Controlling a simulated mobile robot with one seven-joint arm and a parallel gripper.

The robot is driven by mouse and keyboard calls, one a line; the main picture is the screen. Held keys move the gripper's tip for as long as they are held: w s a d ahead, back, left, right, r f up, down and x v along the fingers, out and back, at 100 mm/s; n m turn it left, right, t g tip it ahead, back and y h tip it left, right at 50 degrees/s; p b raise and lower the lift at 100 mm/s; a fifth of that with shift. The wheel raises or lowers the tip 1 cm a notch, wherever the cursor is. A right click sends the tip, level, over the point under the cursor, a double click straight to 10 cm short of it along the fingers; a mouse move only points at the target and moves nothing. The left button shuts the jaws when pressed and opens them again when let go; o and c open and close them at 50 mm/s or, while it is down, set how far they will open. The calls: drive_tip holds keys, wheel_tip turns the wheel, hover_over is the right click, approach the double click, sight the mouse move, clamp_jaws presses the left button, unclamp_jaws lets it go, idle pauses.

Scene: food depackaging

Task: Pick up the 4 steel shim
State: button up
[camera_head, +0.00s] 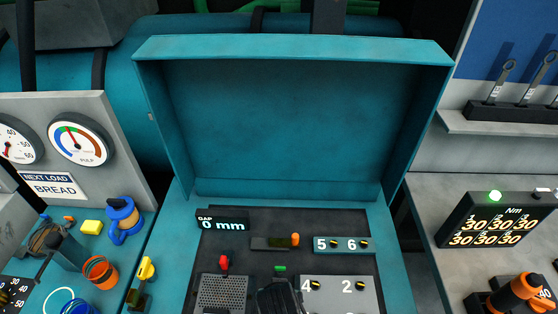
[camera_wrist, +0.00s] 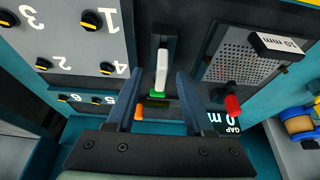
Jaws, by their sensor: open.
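The label 4 (camera_head: 306,286) is on a light grey panel (camera_head: 350,303) in the head view, with a small black-and-yellow piece (camera_head: 316,286) beside it. The same piece shows in the wrist view (camera_wrist: 121,68), left of my gripper (camera_wrist: 159,74). I cannot tell how much of the shim shows beyond this piece. My gripper is open, its fingers apart on either side of a pale upright bar (camera_wrist: 162,55) with a green foot (camera_wrist: 156,94); no contact is clear.
Similar pieces at 5 and 6 (camera_head: 342,244) sit behind. An orange knob (camera_head: 295,240) and a 0 mm gap display (camera_head: 222,224) stand farther back, before an open teal lid (camera_head: 290,120).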

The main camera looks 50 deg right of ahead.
drive_tip(key=shift+x, duration=1.6)
clamp_jaws()
